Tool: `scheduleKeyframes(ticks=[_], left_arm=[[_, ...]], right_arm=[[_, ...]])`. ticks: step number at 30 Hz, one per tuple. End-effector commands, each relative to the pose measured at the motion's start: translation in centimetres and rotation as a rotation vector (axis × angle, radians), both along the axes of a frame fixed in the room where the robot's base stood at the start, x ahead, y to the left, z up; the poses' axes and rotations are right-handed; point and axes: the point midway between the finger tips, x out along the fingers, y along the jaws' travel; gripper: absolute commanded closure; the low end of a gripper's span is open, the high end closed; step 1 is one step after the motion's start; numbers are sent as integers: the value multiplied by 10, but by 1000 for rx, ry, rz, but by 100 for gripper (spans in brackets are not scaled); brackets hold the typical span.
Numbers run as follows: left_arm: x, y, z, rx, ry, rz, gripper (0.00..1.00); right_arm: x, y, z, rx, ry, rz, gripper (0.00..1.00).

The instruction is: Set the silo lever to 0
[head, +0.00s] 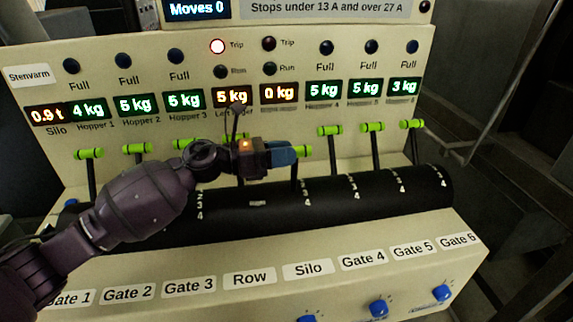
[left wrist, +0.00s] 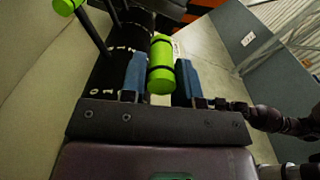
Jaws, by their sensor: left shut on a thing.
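The silo lever (head: 295,172) is a dark rod with a green cylindrical handle, above the white Silo label (head: 307,270) on the beige console. Its handle sits lower in the picture than the gate handles to its right. My left gripper (head: 284,154) comes in from the left and its blue fingers are shut on this handle, hiding part of it. In the left wrist view the green handle (left wrist: 161,66) lies between the two blue fingers. The number at the silo lever's slot cannot be read.
Green-handled gate levers stand on both sides, with the Gate 4 lever (head: 329,131) close on the right. My arm covers part of the left levers and the black drum (head: 400,190). The Silo display (head: 47,115) reads 0.9 t.

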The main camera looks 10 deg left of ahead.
Motion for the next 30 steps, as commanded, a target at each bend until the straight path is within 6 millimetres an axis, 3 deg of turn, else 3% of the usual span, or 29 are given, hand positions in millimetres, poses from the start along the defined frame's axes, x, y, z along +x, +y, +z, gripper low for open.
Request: scheduleKeyframes(ticks=[6,17,18,21,30], left_arm=[[26,8,-2,-47,149,-5,100],[29,9,-1,-54,171,-7,100],[28,8,-1,-54,171,-7,66],[29,9,-1,-53,169,-6,51],[29,10,0,-54,164,-3,48]], right_arm=[[-1,0,-5,-3,7,3,57],[3,0,-1,-3,-4,5,57],[3,0,-1,-3,-4,5,57],[4,0,-1,-3,-5,5,57],[4,1,-1,1,-6,3,57]])
